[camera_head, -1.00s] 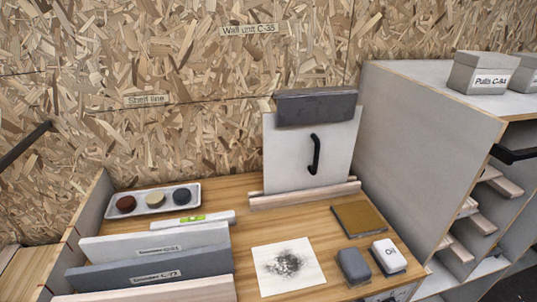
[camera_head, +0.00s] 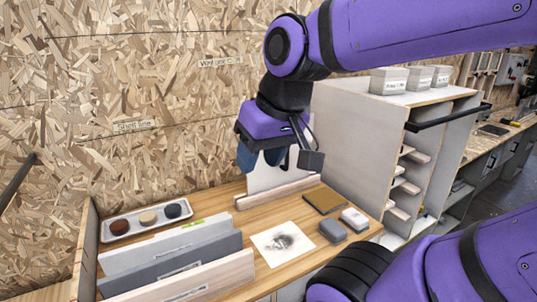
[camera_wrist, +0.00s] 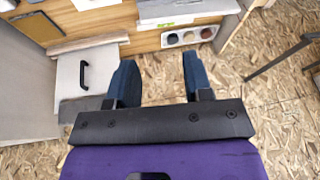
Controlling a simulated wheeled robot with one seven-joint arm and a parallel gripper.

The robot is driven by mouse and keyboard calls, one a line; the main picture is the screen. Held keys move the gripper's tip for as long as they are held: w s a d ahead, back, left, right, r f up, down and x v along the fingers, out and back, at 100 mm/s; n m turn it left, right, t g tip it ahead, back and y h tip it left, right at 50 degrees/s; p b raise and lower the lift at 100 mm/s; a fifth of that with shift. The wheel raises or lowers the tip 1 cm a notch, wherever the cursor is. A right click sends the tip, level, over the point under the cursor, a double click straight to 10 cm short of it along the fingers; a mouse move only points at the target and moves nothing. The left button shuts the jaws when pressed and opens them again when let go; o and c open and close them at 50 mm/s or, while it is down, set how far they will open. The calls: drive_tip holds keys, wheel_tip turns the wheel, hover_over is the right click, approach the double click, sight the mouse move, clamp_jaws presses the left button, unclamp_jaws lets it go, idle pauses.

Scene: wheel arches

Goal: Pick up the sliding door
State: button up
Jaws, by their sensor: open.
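The sliding door is a pale grey-white panel (camera_head: 264,179) standing upright in a wooden rail (camera_head: 280,190) at the back of the bench. In the head view my arm covers much of it, including its black handle and the dark block along its top. The wrist view shows the door (camera_wrist: 70,80) with its black handle, left of my fingers. My gripper (camera_head: 261,158) is above the bench, in front of the door's upper left part in the head view. Its two blue fingers are apart with nothing between them, as the wrist view (camera_wrist: 161,82) shows.
Upright panels (camera_head: 165,250) stand at the bench's front left. A tray with three round pieces (camera_head: 146,219) lies behind them. A smudged white sheet (camera_head: 282,242), a brown pad (camera_head: 325,200) and two small blocks lie at right. A grey cabinet (camera_head: 352,140) borders the bench.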

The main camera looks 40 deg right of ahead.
drive_tip(key=w+d+f+m+t+y, duration=0.25)
drive_tip(key=w+f+m+y, duration=0.2)
drive_tip(key=w+m, duration=0.3)
drive_tip(key=w+d+f+m+t+y, duration=0.1)
drive_tip(key=w+d+f+m+y, duration=0.25)
drive_tip(key=w+m+y, duration=0.45)
drive_tip(key=d+f+m+t+h, duration=0.3)
drive_tip(key=d+f+m+h, duration=0.15)
drive_tip(key=d+m, duration=0.35)
drive_tip(key=d+f+m+t+h, duration=0.3)
drive_tip(key=d+m+t+h, duration=0.15)
drive_tip(key=d, duration=0.65)
drive_tip(key=d+f+m+t+h, duration=0.3)
drive_tip(key=d+m+h, duration=0.2)
drive_tip(key=d+m, duration=0.3)
drive_tip(key=n, duration=0.1)
hover_over(286, 168)
drive_tip(key=shift+w+d+f, duration=0.25)
drive_tip(key=shift+d+f, duration=0.1)
drive_tip(key=shift+f, duration=0.25)
clamp_jaws()
